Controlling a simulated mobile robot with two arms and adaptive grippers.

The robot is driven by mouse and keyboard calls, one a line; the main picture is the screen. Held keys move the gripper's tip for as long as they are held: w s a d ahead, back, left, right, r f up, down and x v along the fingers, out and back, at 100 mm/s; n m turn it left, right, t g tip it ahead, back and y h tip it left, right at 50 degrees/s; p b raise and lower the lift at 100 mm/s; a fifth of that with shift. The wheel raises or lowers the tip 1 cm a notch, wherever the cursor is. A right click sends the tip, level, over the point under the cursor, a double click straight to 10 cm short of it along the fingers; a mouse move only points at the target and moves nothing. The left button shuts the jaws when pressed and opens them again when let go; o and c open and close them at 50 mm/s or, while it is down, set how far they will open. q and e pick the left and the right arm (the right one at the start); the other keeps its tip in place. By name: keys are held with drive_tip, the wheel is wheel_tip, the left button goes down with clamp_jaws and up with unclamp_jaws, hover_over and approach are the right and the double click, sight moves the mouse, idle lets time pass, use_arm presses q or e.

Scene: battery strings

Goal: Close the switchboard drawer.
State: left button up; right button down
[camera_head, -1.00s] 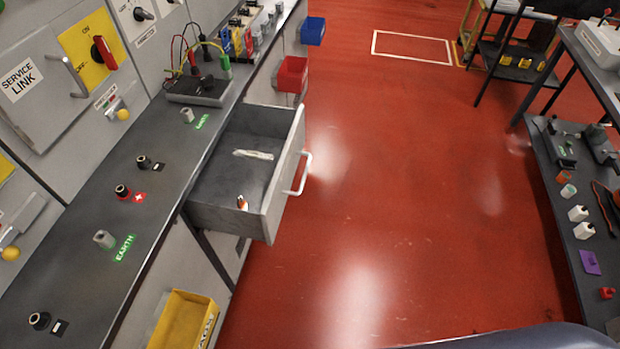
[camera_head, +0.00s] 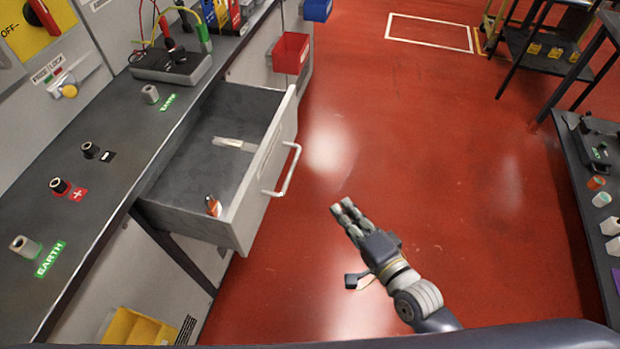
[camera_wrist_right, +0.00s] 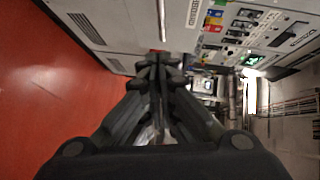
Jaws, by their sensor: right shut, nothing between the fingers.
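The switchboard drawer (camera_head: 262,178) is pulled out from under the grey worktop. Its front panel carries a pale bar handle (camera_head: 288,172). Inside lie a light strip-like item (camera_head: 234,144) and a small orange-and-white item (camera_head: 212,205). My right gripper (camera_head: 343,209) is shut and empty, over the red floor to the right of the handle, apart from it. In the right wrist view the gripper's fingers (camera_wrist_right: 160,62) are together, with grey panels beyond. My left gripper is not in view.
The worktop (camera_head: 118,160) holds terminals and a grey meter box (camera_head: 171,65) with cables. A red bin (camera_head: 291,53) and a blue bin (camera_head: 318,9) hang beyond the drawer. A yellow bin (camera_head: 138,328) sits below. A bench (camera_head: 590,165) stands right. Open floor lies between.

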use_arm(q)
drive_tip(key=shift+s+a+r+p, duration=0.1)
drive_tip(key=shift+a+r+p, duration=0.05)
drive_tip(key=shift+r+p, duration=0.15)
use_arm(e)
drive_tip(key=s+a+x, duration=0.1)
drive_tip(key=a+x, duration=0.1)
drive_tip(key=x, duration=1)
drive_tip(key=shift+w+a, duration=0.15)
drive_tip(key=shift+a, duration=0.35)
drive_tip(key=shift+f, duration=0.15)
